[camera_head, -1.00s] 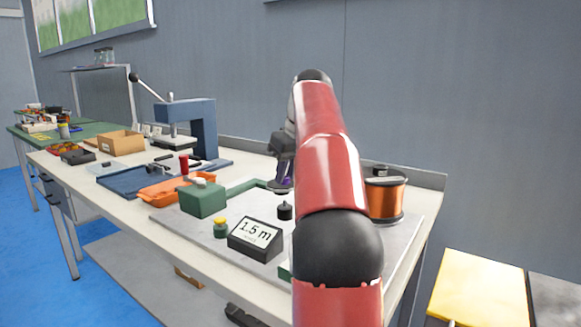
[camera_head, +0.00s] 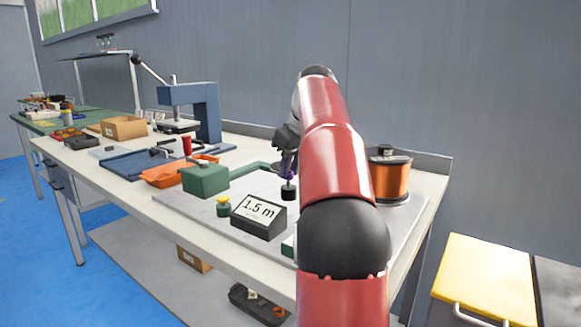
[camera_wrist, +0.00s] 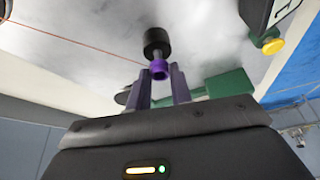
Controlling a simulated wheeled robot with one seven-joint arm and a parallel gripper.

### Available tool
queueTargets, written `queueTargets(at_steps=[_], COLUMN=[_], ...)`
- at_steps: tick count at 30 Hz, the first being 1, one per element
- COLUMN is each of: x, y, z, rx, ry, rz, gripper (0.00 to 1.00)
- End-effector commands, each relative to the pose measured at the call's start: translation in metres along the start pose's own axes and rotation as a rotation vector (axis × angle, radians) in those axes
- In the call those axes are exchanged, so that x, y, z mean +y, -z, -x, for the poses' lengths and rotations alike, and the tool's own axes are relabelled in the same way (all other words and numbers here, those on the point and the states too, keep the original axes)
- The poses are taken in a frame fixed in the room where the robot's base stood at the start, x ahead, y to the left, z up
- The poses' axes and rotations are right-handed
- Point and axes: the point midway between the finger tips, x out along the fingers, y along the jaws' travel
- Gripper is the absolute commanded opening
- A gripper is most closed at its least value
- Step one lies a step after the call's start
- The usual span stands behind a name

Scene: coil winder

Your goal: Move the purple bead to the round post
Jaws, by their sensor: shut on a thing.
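The purple bead (camera_wrist: 159,69) sits between the fingertips of my gripper (camera_wrist: 159,74) in the wrist view, and the jaws are shut on it. In the head view the bead (camera_head: 288,173) shows as a small purple patch under my gripper (camera_head: 287,152), partly hidden by my arm. The round post, with a black round base (camera_head: 288,193) and a thin grey pin, stands on the grey board directly below the bead. In the wrist view the black base (camera_wrist: 157,42) lines up with the bead, the pin between them. I cannot tell whether the pin enters the bead.
A display reading 1.5 m (camera_head: 258,215), a yellow-topped green button (camera_head: 223,206) and a green block (camera_head: 205,180) stand left of the post. A copper wire spool (camera_head: 389,178) stands right of my arm. An orange tray (camera_head: 165,177) and a blue press (camera_head: 205,110) are farther left.

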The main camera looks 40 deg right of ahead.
Motion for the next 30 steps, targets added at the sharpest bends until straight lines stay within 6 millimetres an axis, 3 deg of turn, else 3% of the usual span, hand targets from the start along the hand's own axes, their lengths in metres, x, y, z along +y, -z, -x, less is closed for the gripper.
queueTargets(at_steps=[30], x=[0.000], y=[-0.009], z=[-0.021], rx=[-0.001], ry=[0.000], rz=[0.000], gripper=[0.01])
